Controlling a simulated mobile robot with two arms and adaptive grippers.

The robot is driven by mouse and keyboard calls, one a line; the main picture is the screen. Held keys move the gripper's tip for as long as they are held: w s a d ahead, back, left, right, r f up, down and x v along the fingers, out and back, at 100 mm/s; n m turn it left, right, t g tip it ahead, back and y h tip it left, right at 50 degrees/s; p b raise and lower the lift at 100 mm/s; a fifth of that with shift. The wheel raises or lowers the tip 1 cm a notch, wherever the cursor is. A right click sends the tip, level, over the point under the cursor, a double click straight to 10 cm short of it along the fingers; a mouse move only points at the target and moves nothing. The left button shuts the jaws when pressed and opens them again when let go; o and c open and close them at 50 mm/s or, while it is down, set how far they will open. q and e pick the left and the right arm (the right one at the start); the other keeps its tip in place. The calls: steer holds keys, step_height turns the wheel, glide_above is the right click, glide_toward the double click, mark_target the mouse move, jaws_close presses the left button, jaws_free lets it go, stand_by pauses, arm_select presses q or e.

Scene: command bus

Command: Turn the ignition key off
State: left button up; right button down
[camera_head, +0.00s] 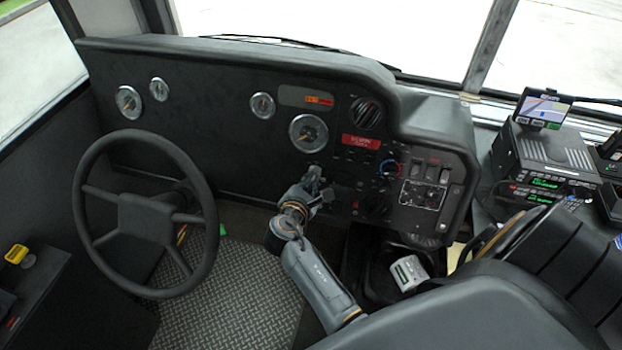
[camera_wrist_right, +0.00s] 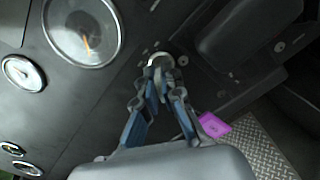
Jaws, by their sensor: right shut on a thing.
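My right gripper (camera_head: 314,176) reaches up to the dashboard (camera_head: 215,140), just below the large round gauge (camera_head: 308,133). In the right wrist view its two fingertips (camera_wrist_right: 158,66) are closed together at a small round metal ignition switch (camera_wrist_right: 157,58) on the dark panel. The gripper is shut on the ignition key there, but the fingers cover most of the key. Its exact turn angle cannot be read. My left gripper is not in view.
The steering wheel (camera_head: 145,212) stands left of my right arm. Knobs and switches (camera_head: 425,190) fill the panel to the right. A seat back (camera_head: 470,320) is in the front right. In the right wrist view a purple piece (camera_wrist_right: 214,125) lies beyond the fingers.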

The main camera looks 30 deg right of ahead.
steer(key=n+p, duration=0.2)
steer(key=p, duration=0.1)
steer(key=n+p, duration=0.3)
steer(key=p, duration=0.1)
steer(key=n+p, duration=0.3)
steer(key=shift+w+r+p, duration=0.2)
steer(key=shift+r+p, duration=0.1)
steer(key=shift+r, duration=0.1)
steer(key=n+p, duration=0.3)
steer(key=n, duration=0.1)
steer(key=shift+a+f, duration=0.1)
steer(key=shift+f, duration=0.05)
steer(key=shift+w+f+n+p, duration=0.1)
steer(key=shift+n+p, duration=0.45)
steer(key=shift+n, duration=0.35)
steer(key=shift+a+f, duration=0.1)
steer(key=c, duration=1.5)
jaws_free()
